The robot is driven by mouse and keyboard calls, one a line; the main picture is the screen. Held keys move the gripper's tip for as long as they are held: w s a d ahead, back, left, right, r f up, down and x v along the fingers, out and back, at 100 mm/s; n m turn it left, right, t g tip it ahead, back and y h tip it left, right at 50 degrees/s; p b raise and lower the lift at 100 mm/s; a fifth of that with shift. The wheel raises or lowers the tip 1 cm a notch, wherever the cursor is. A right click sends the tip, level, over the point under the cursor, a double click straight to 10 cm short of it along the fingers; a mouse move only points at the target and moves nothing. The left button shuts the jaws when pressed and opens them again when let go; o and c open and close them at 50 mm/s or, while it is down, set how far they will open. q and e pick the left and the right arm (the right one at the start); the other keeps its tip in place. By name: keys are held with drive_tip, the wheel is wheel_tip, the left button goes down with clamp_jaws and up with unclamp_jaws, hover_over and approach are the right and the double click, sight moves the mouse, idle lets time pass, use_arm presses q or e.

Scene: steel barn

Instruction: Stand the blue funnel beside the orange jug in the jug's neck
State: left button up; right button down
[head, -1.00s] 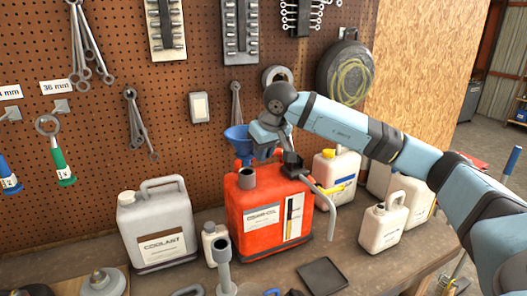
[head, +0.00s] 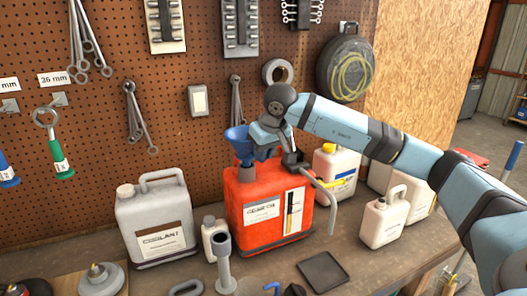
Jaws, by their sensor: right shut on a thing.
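The orange jug (head: 265,212) stands upright on the bench with a white label and its short grey neck (head: 247,174) at the top left. My right gripper (head: 254,147) is shut on the blue funnel (head: 237,136) at its right side. The funnel is upright, wide end up, directly over the neck. Its lower end meets the neck's top in the picture and the neck's opening is hidden. I cannot tell how far the spout is inside. My left gripper is not in view.
White jugs (head: 384,222) stand to the right. A dark tray (head: 323,271) lies in front.

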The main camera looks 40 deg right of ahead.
drive_tip(key=shift+f+b, duration=0.95)
drive_tip(key=shift+f, duration=0.45)
drive_tip(key=c, duration=1.1)
unclamp_jaws()
drive_tip(key=shift+s+r, duration=0.1)
drive_tip(key=shift+r, duration=0.15)
drive_tip(key=b+v, duration=0.1)
drive_tip(key=v, duration=1.2)
drive_tip(key=shift+s+r+b, duration=0.1)
drive_tip(key=shift+b, duration=0.2)
